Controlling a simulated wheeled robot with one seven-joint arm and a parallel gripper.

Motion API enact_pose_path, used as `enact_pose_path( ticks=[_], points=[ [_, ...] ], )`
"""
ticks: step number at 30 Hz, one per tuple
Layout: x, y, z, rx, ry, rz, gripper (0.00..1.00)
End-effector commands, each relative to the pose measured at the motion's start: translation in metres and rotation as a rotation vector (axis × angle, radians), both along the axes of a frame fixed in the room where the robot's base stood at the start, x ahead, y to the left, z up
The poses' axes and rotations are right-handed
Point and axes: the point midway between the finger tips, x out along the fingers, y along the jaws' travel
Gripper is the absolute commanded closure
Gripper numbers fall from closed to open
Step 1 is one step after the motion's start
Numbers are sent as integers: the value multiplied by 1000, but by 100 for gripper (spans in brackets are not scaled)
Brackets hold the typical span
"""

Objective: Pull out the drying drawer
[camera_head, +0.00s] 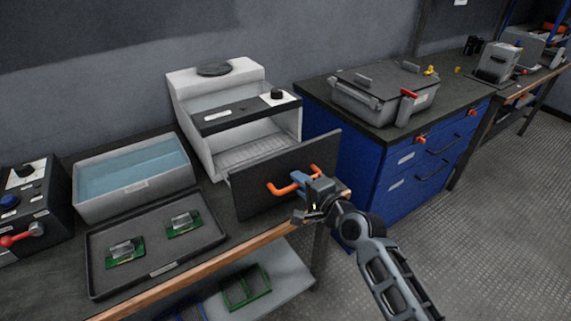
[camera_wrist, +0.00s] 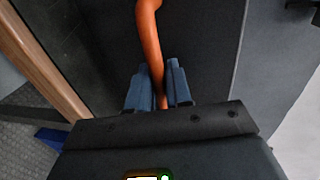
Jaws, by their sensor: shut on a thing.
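The drying drawer has a dark front panel (camera_head: 270,172) and sits at the front of a white dryer unit (camera_head: 188,95) on the bench. The drawer stands pulled out, with a light slotted tray (camera_head: 250,148) showing behind the panel. An orange handle (camera_head: 280,190) crosses the panel. My gripper (camera_head: 302,180) is at the handle's middle, shut on it. In the wrist view the blue fingers (camera_wrist: 160,92) lie on both sides of the orange handle (camera_wrist: 150,45), with the dark panel behind. The drawer's far inner end is partly hidden by the unit's top.
A dark tray (camera_head: 160,268) with green circuit boards and a water bath (camera_head: 85,207) stand to the left. A blue cabinet (camera_head: 345,172) with a grey lidded box (camera_head: 350,112) stands close on the right. The floor (camera_head: 500,190) at right is clear.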

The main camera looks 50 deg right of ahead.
Motion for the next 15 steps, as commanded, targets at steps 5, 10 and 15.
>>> enact_pose_path(
  ticks=[5,10,15],
  points=[
    [-29,9,-1,1,2,0,100],
    [-42,12,-1,-1,0,0,100],
    [-44,12,-1,0,0,-1,100]
  ],
)
